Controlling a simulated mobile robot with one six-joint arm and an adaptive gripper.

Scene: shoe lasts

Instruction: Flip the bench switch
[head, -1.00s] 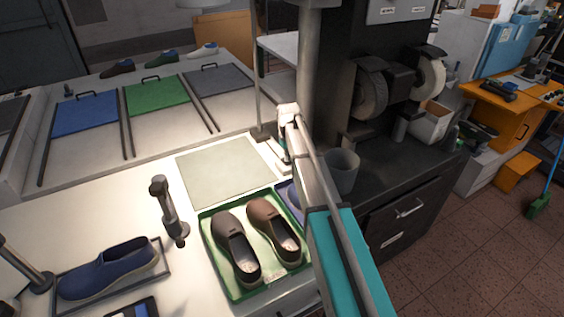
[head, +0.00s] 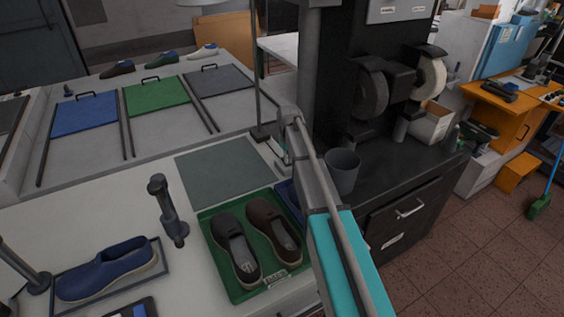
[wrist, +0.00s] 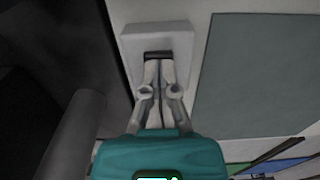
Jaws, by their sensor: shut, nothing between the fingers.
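The bench switch is a pale box (wrist: 130,42) with a dark rocker (wrist: 158,55), seen in the wrist view on the bench top beside a grey-green mat (wrist: 255,75). My gripper (wrist: 158,72) is shut and empty. Its fingertips are right at the rocker and appear to touch it, covering its lower part. In the head view my arm hides most of the gripper and the switch, near the mat's right edge (head: 222,170). The lamp (head: 205,2) over the bench is cut by the top edge, and the bench below it is dim.
A green tray (head: 212,255) with a pair of brown shoes lies in front of the mat. A grey cup (head: 343,172) and a grinder (head: 400,82) are right of my arm.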

